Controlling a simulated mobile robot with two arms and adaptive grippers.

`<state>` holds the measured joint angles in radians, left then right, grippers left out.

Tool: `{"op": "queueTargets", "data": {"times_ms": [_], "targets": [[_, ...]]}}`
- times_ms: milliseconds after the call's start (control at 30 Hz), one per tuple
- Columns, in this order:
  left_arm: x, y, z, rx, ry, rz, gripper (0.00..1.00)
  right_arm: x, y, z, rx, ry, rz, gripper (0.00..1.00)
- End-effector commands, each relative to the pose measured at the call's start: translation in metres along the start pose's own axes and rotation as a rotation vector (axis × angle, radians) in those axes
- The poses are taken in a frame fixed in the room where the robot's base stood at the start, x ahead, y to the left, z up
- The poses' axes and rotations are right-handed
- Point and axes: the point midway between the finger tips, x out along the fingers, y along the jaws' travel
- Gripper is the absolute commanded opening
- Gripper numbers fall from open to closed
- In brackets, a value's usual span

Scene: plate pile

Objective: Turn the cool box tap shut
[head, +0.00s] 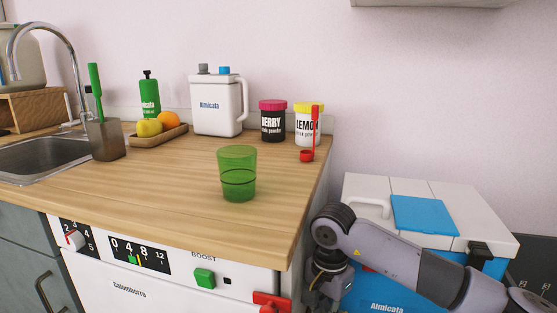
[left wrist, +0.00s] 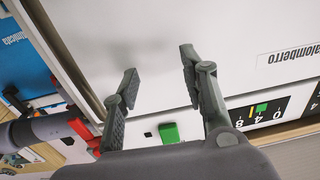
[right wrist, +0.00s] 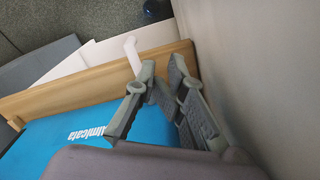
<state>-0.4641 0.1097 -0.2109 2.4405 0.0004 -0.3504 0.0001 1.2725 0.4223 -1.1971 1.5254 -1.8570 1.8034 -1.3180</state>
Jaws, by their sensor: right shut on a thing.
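The cool box (head: 390,307), blue with a white lid (head: 440,195), stands on the right in the head view, partly covered by my right arm. Its blue side with white lettering (right wrist: 70,140) shows in the right wrist view. A white tap-like piece (right wrist: 132,50) sticks up beside a wooden edge there. My right gripper (right wrist: 163,75) is beside it, fingers close together on a thing; the grip point is mostly hidden, apparently the tap. My left gripper (left wrist: 158,65) is open and empty before a white appliance front; it is not in the head view.
The wooden counter (head: 180,185) holds a green cup (head: 237,175), a white jug (head: 217,105), two powder jars, a fruit tray and a sink. The white appliance (head: 150,290) below has a green button and a red part (head: 270,302). A wall stands close to the right gripper.

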Motion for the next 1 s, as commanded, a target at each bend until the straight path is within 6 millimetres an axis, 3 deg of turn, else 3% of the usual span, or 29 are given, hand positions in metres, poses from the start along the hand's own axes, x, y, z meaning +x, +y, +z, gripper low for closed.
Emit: {"op": "queueTargets", "data": {"times_ms": [467,1000], "targets": [[-0.017,-0.009,0.054,0.005,-0.312,-0.020,0.40,-0.029,-0.003,0.002,-0.004,0.001,-0.014,0.00],[-0.056,-0.017,0.105,0.004,-0.637,-0.040,0.40,-0.051,-0.004,0.002,-0.005,0.001,-0.016,0.00]]}}
